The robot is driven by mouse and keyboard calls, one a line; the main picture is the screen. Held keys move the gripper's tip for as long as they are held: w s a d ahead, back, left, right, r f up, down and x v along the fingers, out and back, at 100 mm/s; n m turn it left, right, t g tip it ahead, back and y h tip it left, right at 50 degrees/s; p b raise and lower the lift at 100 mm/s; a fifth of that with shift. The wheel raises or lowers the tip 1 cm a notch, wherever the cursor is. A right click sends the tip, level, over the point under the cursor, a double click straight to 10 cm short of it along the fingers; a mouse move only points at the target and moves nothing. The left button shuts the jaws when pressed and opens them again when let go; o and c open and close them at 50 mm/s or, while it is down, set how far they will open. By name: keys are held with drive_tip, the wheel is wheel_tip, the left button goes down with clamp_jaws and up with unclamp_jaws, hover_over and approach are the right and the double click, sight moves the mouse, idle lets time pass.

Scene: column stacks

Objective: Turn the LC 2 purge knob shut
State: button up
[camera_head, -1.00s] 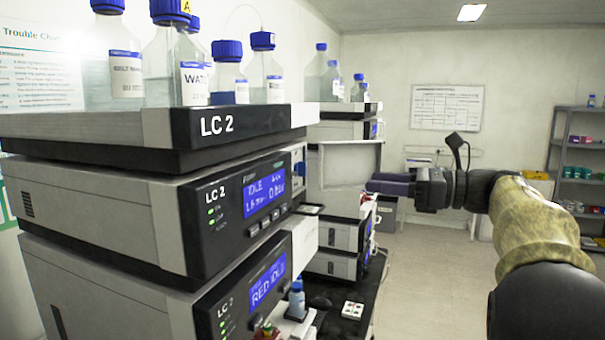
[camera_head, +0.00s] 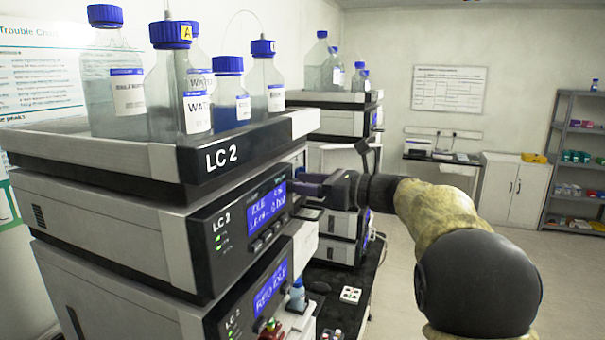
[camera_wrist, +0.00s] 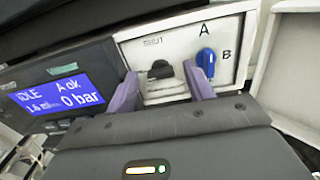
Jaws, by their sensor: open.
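The LC 2 purge knob is the black knob (camera_wrist: 160,69) below the "SHUT" marking on a pale panel in the wrist view. A grey part sits just below it. My gripper (camera_wrist: 160,76) is open, with one purple finger on each side of the knob. I cannot tell whether the fingers touch it. In the head view my gripper (camera_head: 303,188) is at the right end of the upper LC 2 module (camera_head: 225,228), below the bottle tray, and hides the knob there. The module's display (camera_wrist: 64,98) reads IDLE and 0 bar.
A blue selector knob (camera_wrist: 206,62) marked A and B sits close to the right finger. The bottle tray (camera_head: 150,158) with several blue-capped bottles overhangs above. A second LC module (camera_head: 255,300) is below. Open floor (camera_head: 480,245) lies to the right.

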drive_tip(key=shift+a, duration=0.2)
drive_tip(key=shift+c, duration=0.4)
drive_tip(key=c, duration=0.9)
